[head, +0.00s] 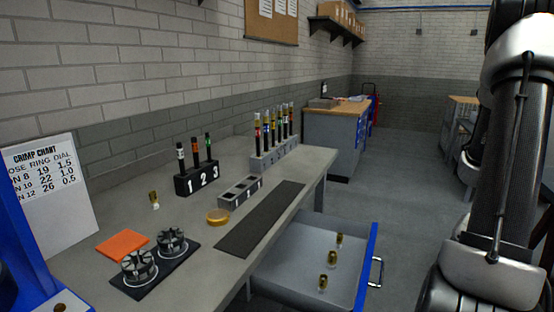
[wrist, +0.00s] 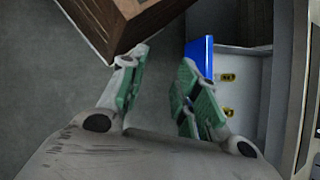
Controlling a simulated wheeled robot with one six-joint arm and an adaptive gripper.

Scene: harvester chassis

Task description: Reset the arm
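My arm stands on the right side of the head view, and its gripper is out of that view. In the wrist view my gripper (wrist: 160,75) shows from behind, with two green-padded fingers spread apart. Nothing is between the fingers. Below them are the grey floor, a brown box-like thing (wrist: 125,20) at the upper left, and the open drawer to the right. The drawer (head: 290,264) has a blue front and holds several brass fittings (head: 332,257); it also shows in the wrist view (wrist: 240,64).
The grey bench (head: 190,262) carries a black numbered rack (head: 197,178), a grey rack of tools (head: 274,158), a dark mat (head: 262,218), an orange pad (head: 122,245) and a crimp chart (head: 48,195). The drawer juts into the aisle. Floor (head: 405,185) beyond is clear.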

